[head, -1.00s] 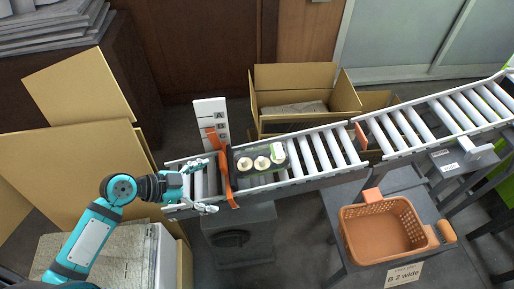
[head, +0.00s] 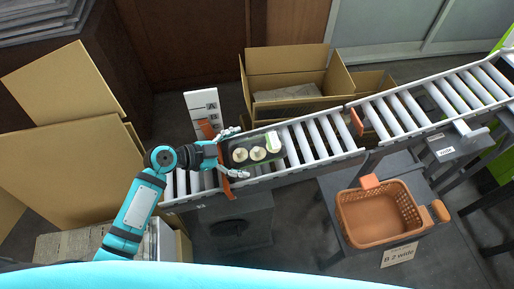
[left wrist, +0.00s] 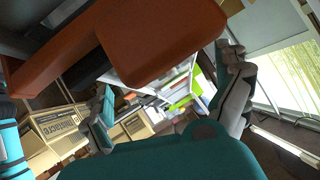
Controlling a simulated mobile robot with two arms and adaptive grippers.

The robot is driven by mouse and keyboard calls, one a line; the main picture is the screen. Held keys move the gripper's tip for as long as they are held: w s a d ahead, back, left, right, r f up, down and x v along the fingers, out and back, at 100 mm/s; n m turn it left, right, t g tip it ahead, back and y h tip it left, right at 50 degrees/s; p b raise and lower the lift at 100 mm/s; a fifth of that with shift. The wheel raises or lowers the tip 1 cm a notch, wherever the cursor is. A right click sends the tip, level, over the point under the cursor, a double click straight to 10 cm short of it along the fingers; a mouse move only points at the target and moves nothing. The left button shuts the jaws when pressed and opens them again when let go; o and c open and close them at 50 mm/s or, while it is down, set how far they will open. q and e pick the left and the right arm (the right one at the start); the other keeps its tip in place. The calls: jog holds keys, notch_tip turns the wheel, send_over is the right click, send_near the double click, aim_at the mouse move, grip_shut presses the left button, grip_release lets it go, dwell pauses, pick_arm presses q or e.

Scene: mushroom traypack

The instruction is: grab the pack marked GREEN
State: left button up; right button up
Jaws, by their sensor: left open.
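The pack (head: 273,141) is a dark tray of pale mushrooms with a green-and-white label at its right end; its wording is too small to read. It lies on the roller conveyor (head: 310,170), just right of the orange stop (head: 226,188). My left gripper (head: 236,153) is open, reaching over the stop, with one finger on the far side and one on the near side of the pack's left end. I cannot tell whether the fingers touch it. In the left wrist view the open fingers (left wrist: 168,100) show, with an orange part close above. My right gripper is not in view.
An orange basket (head: 343,222) stands on a grey table at right, by a "B 2 wide" card (head: 399,255). A lettered board (head: 199,99) stands behind the conveyor's left part. An open cardboard box (head: 286,60) is behind. An orange flap (head: 356,122) sits further right on the conveyor.

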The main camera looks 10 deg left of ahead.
aim_at(248, 150)
pick_arm(q)
jog(key=shift+w+d+f, duration=0.1)
jog(key=shift+w+d, duration=0.25)
jog(key=shift+d, duration=0.15)
jog(key=p+x, duration=0.1)
jog(key=x, duration=0.3)
jog(key=shift+w+d, duration=0.15)
jog(key=shift+w, duration=0.05)
jog(key=shift+c, duration=0.3)
jog(key=c, duration=0.9)
